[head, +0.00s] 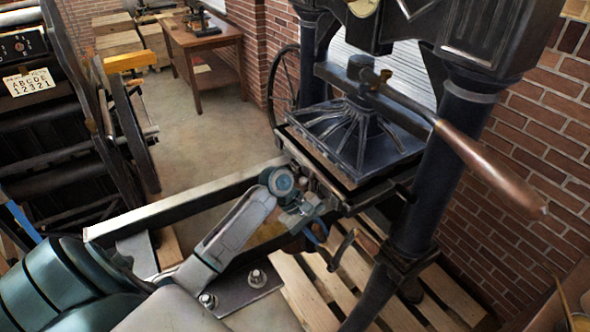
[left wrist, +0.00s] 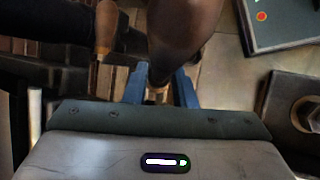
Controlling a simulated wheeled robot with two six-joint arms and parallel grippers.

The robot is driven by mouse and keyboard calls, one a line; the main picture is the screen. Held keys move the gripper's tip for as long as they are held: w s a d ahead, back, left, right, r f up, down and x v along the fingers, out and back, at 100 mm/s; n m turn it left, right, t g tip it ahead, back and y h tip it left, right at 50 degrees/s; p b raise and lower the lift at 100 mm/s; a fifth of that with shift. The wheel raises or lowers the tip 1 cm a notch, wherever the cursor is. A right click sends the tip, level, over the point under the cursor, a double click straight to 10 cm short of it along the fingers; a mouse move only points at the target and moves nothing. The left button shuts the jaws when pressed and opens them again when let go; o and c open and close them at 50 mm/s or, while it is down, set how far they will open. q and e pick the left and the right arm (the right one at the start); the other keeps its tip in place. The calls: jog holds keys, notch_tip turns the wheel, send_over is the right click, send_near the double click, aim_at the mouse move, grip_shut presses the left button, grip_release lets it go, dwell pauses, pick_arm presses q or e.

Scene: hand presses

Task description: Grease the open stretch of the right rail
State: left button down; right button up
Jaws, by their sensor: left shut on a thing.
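My left gripper (head: 318,228) is beside the front edge of the press bed, low on the near side. Its blue fingers (left wrist: 160,88) are shut on a dark brown rounded thing (left wrist: 180,35) in the left wrist view. I cannot tell what it is, and its lower end is partly hidden between the fingers. A long rail with a pale top edge (head: 180,205) runs from the press towards the lower left. My left arm covers much of the area beside it, so I cannot make out a second rail clearly. My right gripper is out of view.
The black platen (head: 355,145) hangs over the bed, with a copper-coloured lever handle (head: 490,170) reaching right. A crank with a brown grip (head: 367,243) is just right of my gripper. A slatted pallet (head: 310,290) lies below. A brick wall stands right; open floor lies behind.

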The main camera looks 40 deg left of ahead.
pick_arm(q)
jog(key=w+a+r+n+t+h+p, duration=0.1)
jog(key=w+a+r+n+h+p, duration=0.2)
jog(key=a+r, duration=0.8)
jog(key=shift+n, duration=0.5)
jog(key=f+b, duration=0.2)
jog(key=b, duration=0.1)
jog(key=d+f+b, duration=0.1)
jog(key=f+b, duration=0.1)
jog(key=b, duration=0.2)
jog(key=shift+w+d+f, duration=0.15)
jog(key=shift+f, duration=0.25)
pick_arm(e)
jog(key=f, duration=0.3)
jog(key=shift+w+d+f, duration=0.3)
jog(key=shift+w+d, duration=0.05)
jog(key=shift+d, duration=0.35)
pick_arm(q)
jog(key=shift+f, duration=0.25)
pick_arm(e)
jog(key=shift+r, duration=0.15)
pick_arm(q)
jog(key=shift+f, duration=0.3)
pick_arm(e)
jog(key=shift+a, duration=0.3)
